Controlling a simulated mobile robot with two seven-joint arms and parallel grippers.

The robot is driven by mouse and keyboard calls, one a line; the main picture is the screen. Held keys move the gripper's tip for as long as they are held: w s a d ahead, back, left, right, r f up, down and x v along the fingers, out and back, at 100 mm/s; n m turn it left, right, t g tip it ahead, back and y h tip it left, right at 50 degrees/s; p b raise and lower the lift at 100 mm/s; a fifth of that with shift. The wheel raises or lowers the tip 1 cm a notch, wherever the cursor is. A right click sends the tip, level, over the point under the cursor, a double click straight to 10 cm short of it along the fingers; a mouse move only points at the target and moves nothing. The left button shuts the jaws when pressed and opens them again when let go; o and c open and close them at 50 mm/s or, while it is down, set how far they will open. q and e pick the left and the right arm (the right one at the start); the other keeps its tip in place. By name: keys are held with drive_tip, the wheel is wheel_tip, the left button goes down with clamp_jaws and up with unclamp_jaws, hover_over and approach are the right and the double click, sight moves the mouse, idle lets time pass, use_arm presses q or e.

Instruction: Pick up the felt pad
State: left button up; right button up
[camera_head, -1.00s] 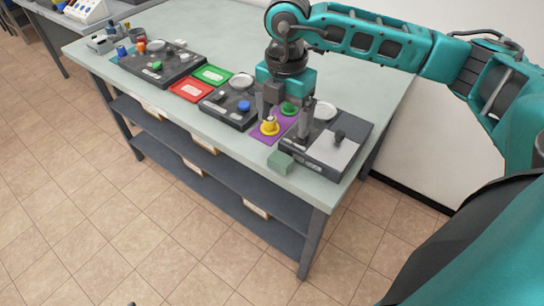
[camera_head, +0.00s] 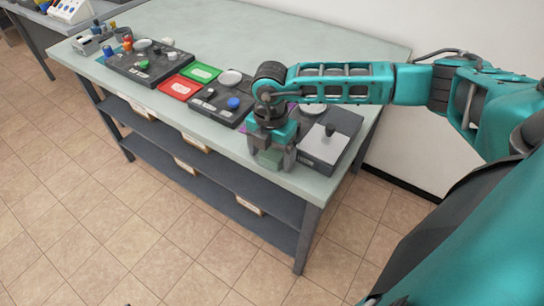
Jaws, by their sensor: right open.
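The felt pad (camera_head: 268,159) looks like a small grey-green block at the front edge of the table, near its right end. My right gripper (camera_head: 272,156) points down over it, open, with one finger on each side of the block. The gripper hides the top of the block, and I cannot tell if the fingers touch it. My left gripper is not in view.
A dark device with a light plate (camera_head: 324,146) stands close to the right of the gripper. To the left are a dark tray with a blue knob (camera_head: 233,103), a red tray (camera_head: 179,88) and a green tray (camera_head: 201,72). The back of the table is clear.

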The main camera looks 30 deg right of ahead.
sight(271, 155)
drive_tip(key=shift+c, duration=0.5)
drive_tip(key=c, duration=1)
wheel_tip(271, 155, up, 20)
drive_tip(key=shift+r+p, duration=0.1)
drive_tip(key=shift+p, duration=0.35)
drive_tip(key=o, duration=0.4)
drive_tip(key=c, duration=0.3)
drive_tip(key=shift+c, duration=0.2)
